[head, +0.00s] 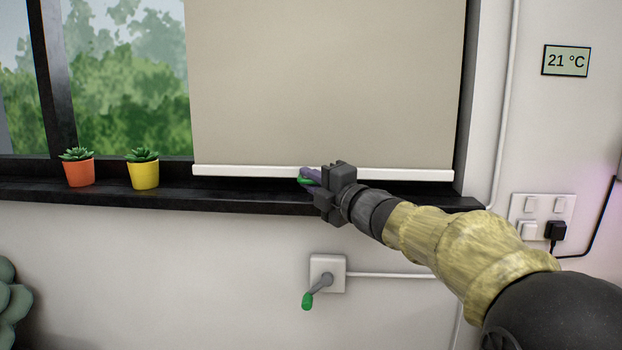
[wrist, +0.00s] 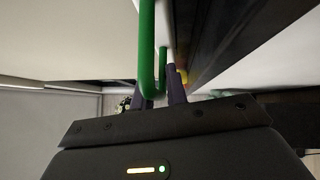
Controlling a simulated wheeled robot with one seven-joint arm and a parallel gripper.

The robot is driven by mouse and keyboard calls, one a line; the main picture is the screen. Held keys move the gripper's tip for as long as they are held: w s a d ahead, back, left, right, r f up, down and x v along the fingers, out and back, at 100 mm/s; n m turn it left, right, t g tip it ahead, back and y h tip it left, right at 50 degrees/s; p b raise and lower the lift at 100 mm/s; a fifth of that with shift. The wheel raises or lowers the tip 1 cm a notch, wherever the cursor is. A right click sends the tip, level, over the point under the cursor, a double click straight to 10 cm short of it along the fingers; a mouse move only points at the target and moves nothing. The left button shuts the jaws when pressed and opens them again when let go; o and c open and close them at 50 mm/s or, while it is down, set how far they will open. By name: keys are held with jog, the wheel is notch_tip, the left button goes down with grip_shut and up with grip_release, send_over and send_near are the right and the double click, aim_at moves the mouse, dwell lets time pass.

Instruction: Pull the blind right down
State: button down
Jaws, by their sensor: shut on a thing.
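The beige roller blind (head: 325,80) covers the right part of the window in the head view. Its white bottom bar (head: 245,171) hangs level, just above the dark window sill (head: 230,191), with a narrow dark strip between them. My gripper (head: 309,178) is at the middle of the bar, coming in from the right. It is shut on the green pull handle (head: 303,181), which is mostly hidden by the fingers. In the wrist view the green handle (wrist: 147,50) is a bent bar running between my two dark fingers (wrist: 160,90).
An orange pot (head: 79,173) and a yellow pot (head: 144,174), each with a succulent, stand on the sill left of the blind. A wall crank with a green knob (head: 307,301) sits below the sill. Sockets with a black plug (head: 555,231) are at right.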

jog(key=shift+f, duration=0.6)
jog(key=c, duration=1.5)
grip_release()
jog(key=shift+w+d, duration=0.1)
jog(key=v, duration=1.7)
jog(key=shift+s+p, duration=0.2)
jog(key=shift+p, duration=0.15)
jog(key=shift+f, duration=0.15)
